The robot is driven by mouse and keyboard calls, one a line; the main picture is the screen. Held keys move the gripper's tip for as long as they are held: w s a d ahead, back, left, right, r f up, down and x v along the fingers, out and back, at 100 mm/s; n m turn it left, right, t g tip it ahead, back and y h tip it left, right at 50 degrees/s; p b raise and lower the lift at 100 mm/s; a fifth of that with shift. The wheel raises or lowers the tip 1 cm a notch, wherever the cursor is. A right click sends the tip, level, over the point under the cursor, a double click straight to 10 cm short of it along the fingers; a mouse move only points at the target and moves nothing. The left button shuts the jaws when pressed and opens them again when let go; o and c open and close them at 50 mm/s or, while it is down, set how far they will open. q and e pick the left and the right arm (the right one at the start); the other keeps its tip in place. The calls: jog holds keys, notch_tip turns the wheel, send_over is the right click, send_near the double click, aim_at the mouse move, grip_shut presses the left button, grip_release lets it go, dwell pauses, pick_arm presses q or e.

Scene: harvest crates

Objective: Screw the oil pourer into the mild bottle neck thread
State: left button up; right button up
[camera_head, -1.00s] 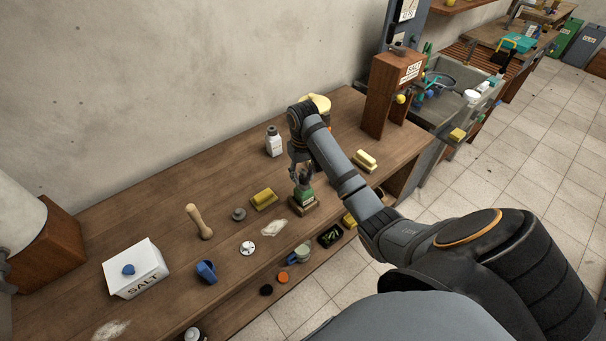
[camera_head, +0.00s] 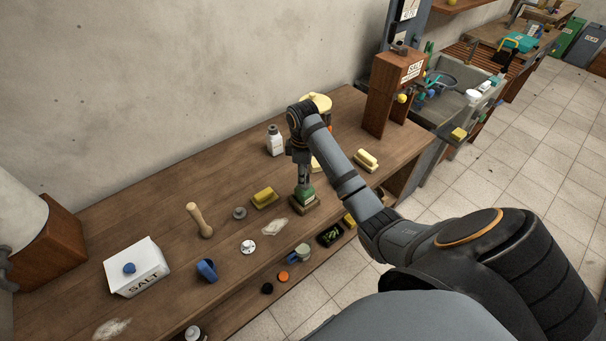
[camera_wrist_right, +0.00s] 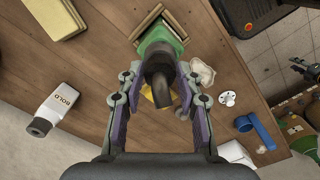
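The mild bottle (camera_head: 306,196) is green and stands upright in a small wooden holder near the table's front edge. In the right wrist view its green shoulder (camera_wrist_right: 163,38) shows at the top. The dark oil pourer (camera_wrist_right: 161,68) sits over the bottle's neck, with its bent spout toward the camera. My right gripper (camera_wrist_right: 160,72) points down over the bottle, one finger on each side of the pourer, and looks shut on its collar. The neck thread is hidden, so how far the pourer is seated cannot be told.
A white bottle (camera_head: 275,142) stands behind. A tall wooden salt stand (camera_head: 393,92) is at right.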

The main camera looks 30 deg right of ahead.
jog(key=m, duration=0.5)
jog(key=shift+w+d+m, duration=0.1)
jog(key=shift+m, duration=0.2)
jog(key=m, duration=0.6)
jog(key=shift+d, duration=0.15)
jog(key=o, duration=0.5)
jog(key=shift+c, duration=0.2)
